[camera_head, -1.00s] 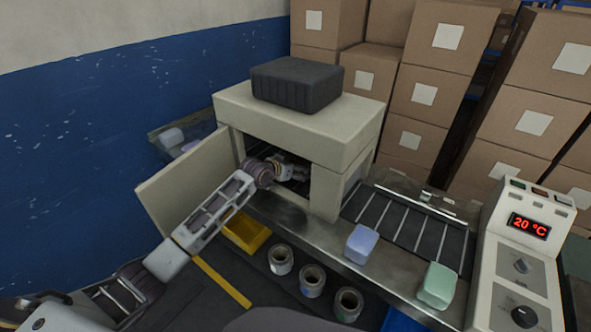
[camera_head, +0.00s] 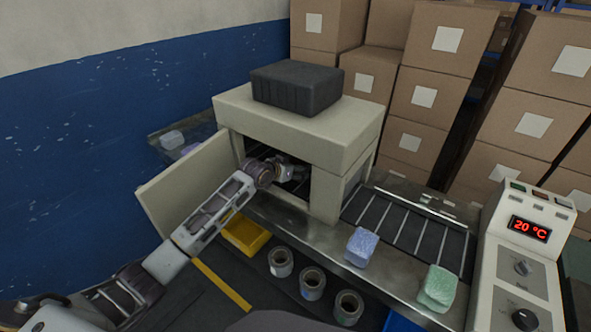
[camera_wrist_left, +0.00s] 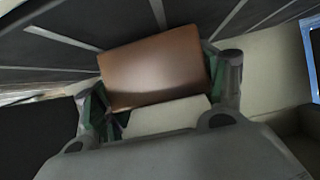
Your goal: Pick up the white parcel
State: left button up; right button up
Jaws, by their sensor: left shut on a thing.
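My left gripper (camera_head: 288,172) reaches through the open front of the beige machine housing (camera_head: 335,190) and is partly hidden inside. In the left wrist view its two fingers (camera_wrist_left: 160,95) are closed in on either side of a pale, white piece (camera_wrist_left: 165,117), which I take to be the white parcel; only part of it shows. A smooth copper-brown block (camera_wrist_left: 155,70) lies just beyond it, at the fingertips. The parcel cannot be made out in the head view. My right gripper is not in view.
The housing's door (camera_head: 185,190) stands open on the left. A lilac parcel (camera_head: 361,246) and a green parcel (camera_head: 437,289) lie on the metal ledge beside the dark conveyor (camera_head: 405,230). A black case (camera_head: 297,88) sits on the housing. A control box (camera_head: 520,265) stands at right.

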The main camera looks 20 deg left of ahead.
aim_at(297, 163)
pick_arm(q)
notch_tip(297, 163, up, 3)
jog(key=shift+r, duration=0.2)
jog(key=shift+s+a+f, duration=0.1)
jog(key=shift+s+f, duration=0.15)
jog(key=shift+s, duration=0.05)
jog(key=shift+s+a, duration=0.25)
jog(key=shift+s, duration=0.4)
jog(key=s+a, duration=0.1)
jog(key=s, duration=0.3)
jog(key=s+a, duration=0.2)
jog(key=s, duration=0.2)
jog(key=s+a+p, duration=0.1)
jog(key=s, duration=0.3)
jog(key=shift+s+a, duration=0.55)
jog(key=shift+s, duration=0.5)
jog(key=shift+s+a, duration=0.15)
jog(key=shift+s, duration=0.3)
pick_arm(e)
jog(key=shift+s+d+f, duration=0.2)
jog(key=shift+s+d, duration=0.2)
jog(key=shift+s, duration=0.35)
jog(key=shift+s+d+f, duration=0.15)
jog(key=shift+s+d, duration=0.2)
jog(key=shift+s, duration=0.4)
